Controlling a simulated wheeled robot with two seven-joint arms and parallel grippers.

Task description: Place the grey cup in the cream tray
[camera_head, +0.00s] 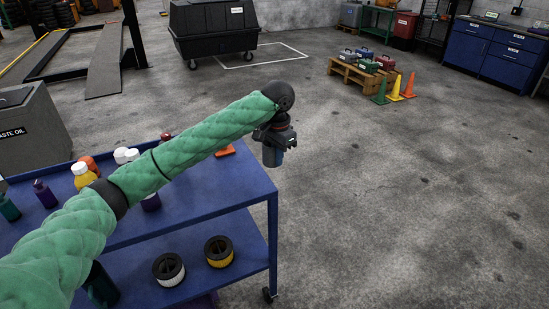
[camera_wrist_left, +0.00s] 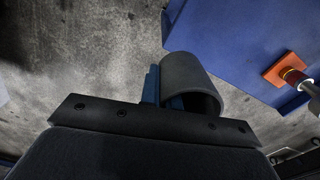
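The grey cup (camera_wrist_left: 192,75) is in my left gripper (camera_wrist_left: 163,92). In the left wrist view its open end faces the camera, with one blue finger outside its wall and the other apparently just inside. In the head view my left gripper (camera_head: 276,140) points down with the cup (camera_head: 272,157) under it, partly hidden, just beyond the right edge of the blue cart and above the floor. I see no cream tray in either view. My right gripper is not in view.
The blue cart (camera_head: 245,180) holds several bottles and an orange block (camera_head: 225,151), with two round filters (camera_head: 168,268) on its lower shelf. A black bin (camera_head: 215,30), a pallet with toolboxes (camera_head: 362,75) and cones (camera_head: 395,88) stand farther back. The floor at right is clear.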

